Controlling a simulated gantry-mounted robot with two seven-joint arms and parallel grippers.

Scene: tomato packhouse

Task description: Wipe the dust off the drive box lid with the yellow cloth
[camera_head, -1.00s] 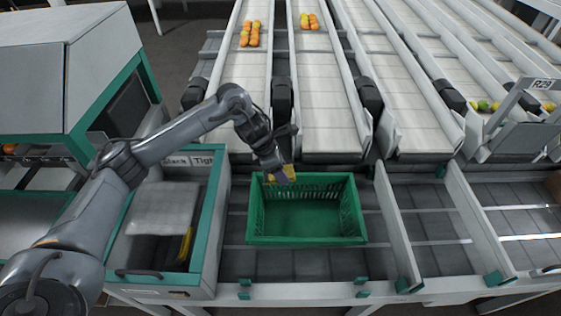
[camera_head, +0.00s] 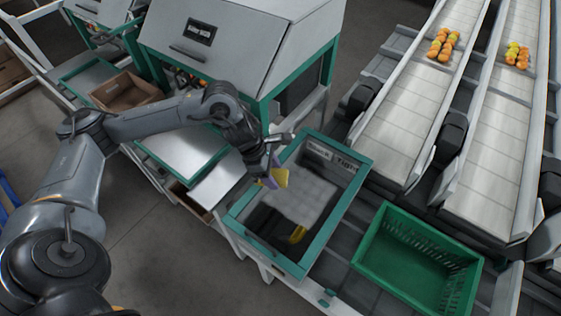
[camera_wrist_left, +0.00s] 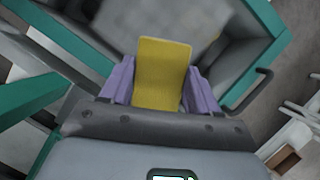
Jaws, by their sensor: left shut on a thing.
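My left gripper (camera_head: 268,178) is shut on the yellow cloth (camera_head: 279,177), near the left edge of a teal-rimmed box (camera_head: 335,213). In the left wrist view the cloth (camera_wrist_left: 162,75) stands out flat between the purple fingers (camera_wrist_left: 160,88). A pale grey, mottled panel (camera_head: 300,195), which looks like the dusty lid, lies inside the box rim, and its edge also shows at the top of the wrist view (camera_wrist_left: 150,18). The cloth appears apart from the panel. My right gripper is not in view.
A yellow strip (camera_head: 298,234) shows in the dark opening in front of the panel. An empty green crate (camera_head: 385,276) stands to the right. A grey cabinet (camera_head: 235,40) rises behind. A cardboard box (camera_head: 128,92) sits at the left.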

